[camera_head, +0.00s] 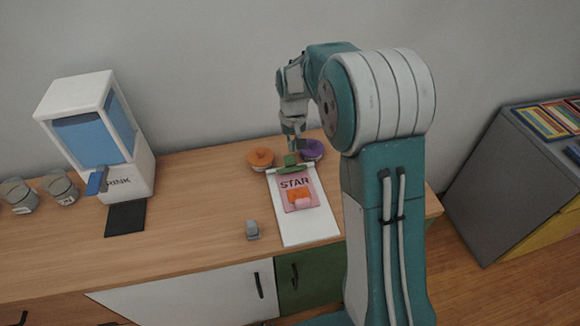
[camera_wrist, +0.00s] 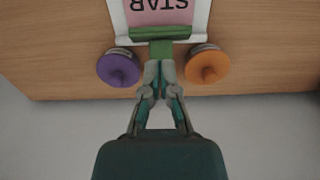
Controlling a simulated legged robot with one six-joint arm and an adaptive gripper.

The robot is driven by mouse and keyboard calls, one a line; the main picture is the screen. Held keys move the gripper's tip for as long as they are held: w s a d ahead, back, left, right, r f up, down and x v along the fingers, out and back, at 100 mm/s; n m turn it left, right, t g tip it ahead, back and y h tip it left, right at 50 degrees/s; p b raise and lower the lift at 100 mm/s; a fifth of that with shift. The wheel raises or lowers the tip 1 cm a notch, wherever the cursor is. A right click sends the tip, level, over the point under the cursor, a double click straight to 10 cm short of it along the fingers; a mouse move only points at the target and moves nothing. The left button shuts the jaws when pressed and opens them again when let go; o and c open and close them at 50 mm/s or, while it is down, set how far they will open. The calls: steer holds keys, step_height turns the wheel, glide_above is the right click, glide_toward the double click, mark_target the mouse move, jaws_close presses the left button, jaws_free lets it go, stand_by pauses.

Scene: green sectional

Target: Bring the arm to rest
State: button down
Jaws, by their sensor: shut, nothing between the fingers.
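My arm reaches over the wooden counter from the right in the head view. My gripper (camera_head: 293,143) points down at the back end of a white clipboard (camera_head: 310,232). In the wrist view my gripper (camera_wrist: 161,68) is shut and empty, its fingertips at the green clip (camera_wrist: 160,38). I cannot tell whether they touch the clip. A pink sheet (camera_head: 289,186) marked with large letters lies on the board, with a small orange and pink object (camera_head: 300,197) on it. An orange-topped round pot (camera_wrist: 207,66) and a purple-topped one (camera_wrist: 118,67) stand on either side of the clip.
A white drink dispenser (camera_head: 134,167) with a blue tank stands at the left, a black mat (camera_head: 125,218) before it and grey cups (camera_head: 61,188) beside it. A small grey object (camera_head: 252,230) sits left of the board. A grey cabinet (camera_head: 500,185) stands at right.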

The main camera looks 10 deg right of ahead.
stand_by(0.4)
steer(key=s+r+t, duration=0.1)
steer(key=s+r, duration=0.5)
steer(key=r, duration=0.3)
steer(key=s+r+t, duration=0.2)
steer(key=s+r, duration=0.1)
steer(key=s, duration=0.8)
steer(key=s+r+t, duration=0.2)
steer(key=s+r, duration=0.2)
steer(key=s, duration=0.8)
steer(key=shift+t, duration=0.3)
